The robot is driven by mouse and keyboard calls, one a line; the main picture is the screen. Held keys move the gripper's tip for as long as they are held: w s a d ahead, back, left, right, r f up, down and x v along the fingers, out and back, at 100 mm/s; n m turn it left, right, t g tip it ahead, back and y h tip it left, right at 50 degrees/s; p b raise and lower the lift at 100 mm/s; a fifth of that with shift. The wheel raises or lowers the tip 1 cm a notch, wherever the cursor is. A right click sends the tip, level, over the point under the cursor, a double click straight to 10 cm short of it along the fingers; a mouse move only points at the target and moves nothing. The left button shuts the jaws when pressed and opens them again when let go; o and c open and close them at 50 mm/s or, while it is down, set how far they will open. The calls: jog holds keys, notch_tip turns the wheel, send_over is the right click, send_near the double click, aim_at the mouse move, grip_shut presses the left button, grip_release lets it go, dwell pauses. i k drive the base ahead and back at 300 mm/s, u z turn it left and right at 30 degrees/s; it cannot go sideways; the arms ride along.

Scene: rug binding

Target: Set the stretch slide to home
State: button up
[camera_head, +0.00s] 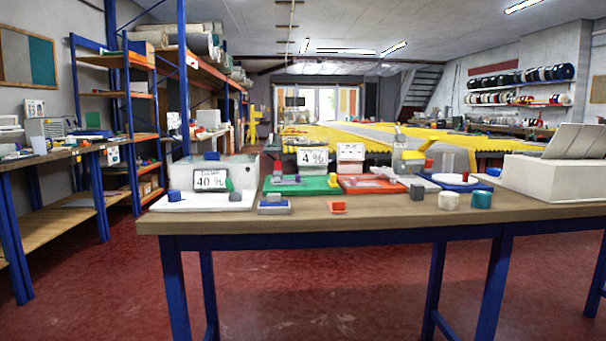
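No label readable here says "stretch" or "home", so I cannot tell for sure which control is the stretch slide. On the table, a white device (205,199) at the left has a display (211,179) reading 40 %, with a grey knob (235,196) at its front right. A green panel (303,187) beside it has a display (312,157) reading 4 % behind it and small blocks on it. A red panel (372,186) lies to its right, with a white display (350,154) too small to read. My gripper is not in view.
On the wooden table (370,227), a small grey-blue block (274,205), an orange piece (338,207), and grey, white and teal pieces (481,199) stand near the front edge. Red floor is open in front.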

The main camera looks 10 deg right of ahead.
aim_at(332, 183)
jog(key=z, duration=0.25)
jog(key=i, duration=0.5)
jog(key=z, duration=0.5)
